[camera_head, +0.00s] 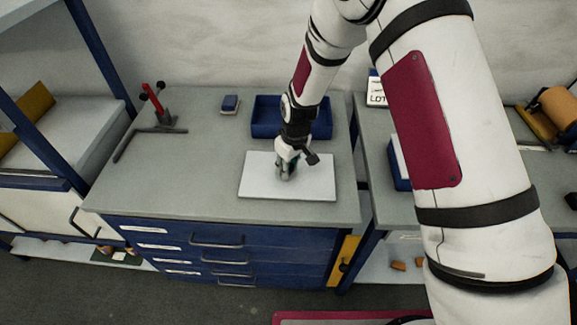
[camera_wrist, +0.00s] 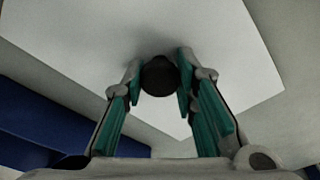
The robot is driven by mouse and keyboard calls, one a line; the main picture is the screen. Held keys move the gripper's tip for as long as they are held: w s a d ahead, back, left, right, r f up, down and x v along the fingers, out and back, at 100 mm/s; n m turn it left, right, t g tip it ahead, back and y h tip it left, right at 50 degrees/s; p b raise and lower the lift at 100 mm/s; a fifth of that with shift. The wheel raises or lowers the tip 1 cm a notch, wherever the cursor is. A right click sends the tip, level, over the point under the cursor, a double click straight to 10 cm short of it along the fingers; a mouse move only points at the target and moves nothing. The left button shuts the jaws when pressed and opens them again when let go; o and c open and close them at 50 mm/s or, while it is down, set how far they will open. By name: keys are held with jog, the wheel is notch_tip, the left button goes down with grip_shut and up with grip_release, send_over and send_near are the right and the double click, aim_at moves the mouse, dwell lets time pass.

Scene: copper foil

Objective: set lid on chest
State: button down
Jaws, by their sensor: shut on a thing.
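The lid is a flat white rectangular plate (camera_head: 257,180) with a dark round knob (camera_wrist: 159,76), low over or on the grey worktop; I cannot tell whether it touches. My gripper (camera_head: 286,172) is over the lid's middle, its two green-padded fingers shut on the knob. The fingers (camera_wrist: 160,85) and the lid (camera_wrist: 230,60) also show in the wrist view. A blue open-topped box (camera_head: 262,131), which looks like the chest, stands just behind the lid at the back of the worktop. My arm partly hides it.
The worktop (camera_head: 200,175) tops a blue drawer cabinet (camera_head: 225,255). A dark angled tool with a red upright part (camera_head: 155,103) lies at left. The worktop left of the lid is clear.

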jog(key=c, duration=1.3)
grip_release()
jog(key=shift+f, duration=0.1)
notch_tip(320, 180, up, 13)
jog(key=s+d+b, duration=0.1)
notch_tip(320, 180, up, 11)
jog(key=m+t, duration=0.1)
jog(key=m, duration=0.1)
send_over(293, 177)
jog(key=s+d, duration=0.3)
jog(key=d, duration=0.3)
jog(key=s+d+r+m+t, duration=0.1)
jog(key=s+d+r+m, duration=0.1)
jog(key=s+d+r, duration=0.2)
jog(key=s+d+r+m+t, duration=0.1)
jog(key=s+d+r, duration=0.3)
jog(key=s, duration=0.7)
jog(key=s+d+r+m+t+h, duration=0.1)
jog(key=s+d+r+m, duration=0.2)
jog(key=s, duration=0.4)
jog(key=shift+s+d+r+m, duration=0.15)
jog(key=shift+d+r+m, duration=0.15)
jog(key=shift+d+r, duration=0.6)
